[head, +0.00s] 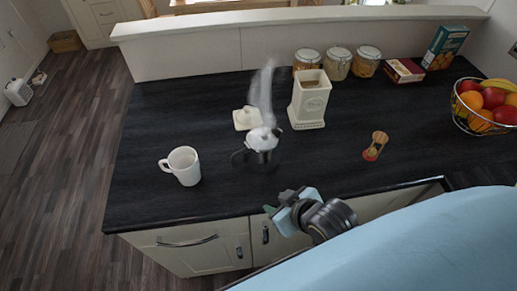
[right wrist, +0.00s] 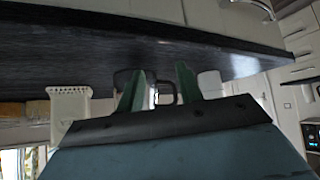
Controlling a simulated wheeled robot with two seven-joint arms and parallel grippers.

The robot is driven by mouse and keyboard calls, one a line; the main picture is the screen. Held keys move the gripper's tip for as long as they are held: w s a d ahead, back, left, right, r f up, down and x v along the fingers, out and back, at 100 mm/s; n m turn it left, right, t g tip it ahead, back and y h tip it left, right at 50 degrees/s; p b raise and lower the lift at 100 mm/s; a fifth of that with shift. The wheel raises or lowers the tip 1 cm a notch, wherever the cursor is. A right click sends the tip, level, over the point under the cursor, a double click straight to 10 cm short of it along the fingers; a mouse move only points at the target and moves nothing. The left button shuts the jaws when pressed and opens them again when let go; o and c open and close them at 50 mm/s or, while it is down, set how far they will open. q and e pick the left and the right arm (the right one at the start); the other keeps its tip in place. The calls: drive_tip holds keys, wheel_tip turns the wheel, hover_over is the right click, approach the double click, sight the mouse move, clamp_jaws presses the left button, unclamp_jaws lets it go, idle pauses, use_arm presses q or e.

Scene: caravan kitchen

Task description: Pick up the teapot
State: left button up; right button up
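The teapot (head: 262,142) is a small metal pot with a pale lid and a dark handle on its left side. It stands upright on the dark counter, with steam rising above it. My right gripper (head: 287,203) is at the counter's front edge, nearer to me than the teapot and apart from it. In the right wrist view its two green fingers (right wrist: 158,92) are spread, with a gap between them. A dark loop, likely the teapot's handle, shows beyond that gap; the rest is mostly hidden. My left gripper is not in view.
A white mug (head: 184,166) stands left of the teapot. A cream lid (head: 247,118) and open canister (head: 310,100) are behind it. An hourglass-shaped wooden item (head: 375,146) and a fruit bowl (head: 484,107) are to the right. Jars (head: 337,64) line the back.

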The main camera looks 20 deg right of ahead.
sight(234, 165)
drive_tip(key=w+a+r+t, duration=0.1)
drive_tip(key=w+r+t+y, duration=0.1)
drive_tip(key=w+a+r+n+t, duration=0.1)
drive_tip(key=w+t, duration=0.1)
drive_tip(key=shift+a+r+y, duration=0.25)
drive_tip(key=shift+a+y, duration=0.05)
drive_tip(key=shift+y, duration=0.1)
drive_tip(key=shift+t, duration=0.3)
drive_tip(key=x, duration=0.8)
drive_tip(key=shift+w+a+r, duration=0.1)
drive_tip(key=shift+w+r, duration=0.1)
drive_tip(key=shift+w, duration=0.1)
drive_tip(key=x, duration=0.4)
drive_tip(key=shift+w+d+p, duration=0.1)
drive_tip(key=shift+d+p, duration=0.2)
drive_tip(key=shift+d, duration=0.05)
drive_tip(key=shift+w+a+f, duration=0.15)
drive_tip(key=shift+w+f, duration=0.1)
drive_tip(key=shift+w, duration=0.2)
drive_tip(key=shift+c, duration=0.5)
clamp_jaws()
